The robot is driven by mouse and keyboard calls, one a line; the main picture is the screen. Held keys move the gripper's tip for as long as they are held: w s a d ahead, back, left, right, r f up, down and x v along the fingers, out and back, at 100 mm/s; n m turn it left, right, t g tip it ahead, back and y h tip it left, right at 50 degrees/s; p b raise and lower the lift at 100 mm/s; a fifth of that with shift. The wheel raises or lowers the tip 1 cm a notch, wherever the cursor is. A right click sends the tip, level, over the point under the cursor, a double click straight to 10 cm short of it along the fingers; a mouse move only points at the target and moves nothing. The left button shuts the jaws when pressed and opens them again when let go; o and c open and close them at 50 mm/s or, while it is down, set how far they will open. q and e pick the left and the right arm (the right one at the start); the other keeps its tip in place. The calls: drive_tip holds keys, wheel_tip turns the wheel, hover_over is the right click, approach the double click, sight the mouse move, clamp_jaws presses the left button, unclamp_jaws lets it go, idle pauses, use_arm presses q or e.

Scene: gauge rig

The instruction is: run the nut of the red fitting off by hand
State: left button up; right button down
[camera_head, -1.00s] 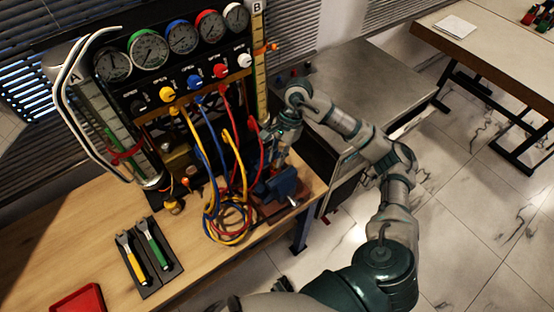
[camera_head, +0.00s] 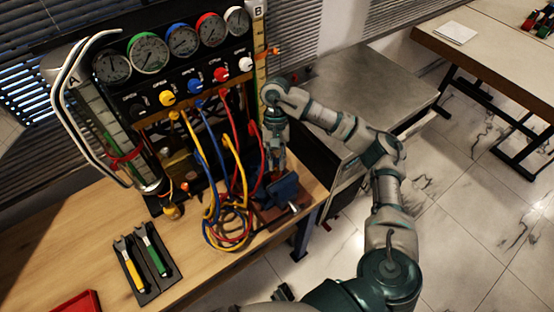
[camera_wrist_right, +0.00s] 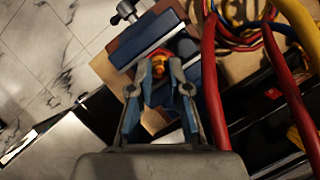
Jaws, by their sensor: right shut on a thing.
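The red fitting (camera_wrist_right: 159,60), red with a brass-orange part, shows between the fingertips of my right gripper (camera_wrist_right: 160,68) in the right wrist view. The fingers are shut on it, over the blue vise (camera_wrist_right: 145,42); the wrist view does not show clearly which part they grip. In the head view my right gripper (camera_head: 277,164) points down just above the blue vise (camera_head: 284,188) at the right end of the bench, and the fitting is mostly hidden there. My left gripper is not in view.
Red, yellow and blue hoses (camera_head: 228,170) hang close to the left of my right gripper and coil on the bench (camera_head: 195,262). The gauge panel (camera_head: 180,85) stands behind. Two tools (camera_head: 145,262) lie in a dark holder. A grey cabinet (camera_head: 365,85) stands to the right.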

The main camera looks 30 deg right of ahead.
idle(0.6)
drive_tip(key=c, duration=1.1)
unclamp_jaws()
drive_tip(key=shift+w, duration=0.1)
drive_tip(key=v, duration=1.1)
drive_tip(key=shift+w+r+n, duration=0.25)
drive_tip(key=shift+r+n, duration=0.05)
drive_tip(key=shift+r, duration=0.05)
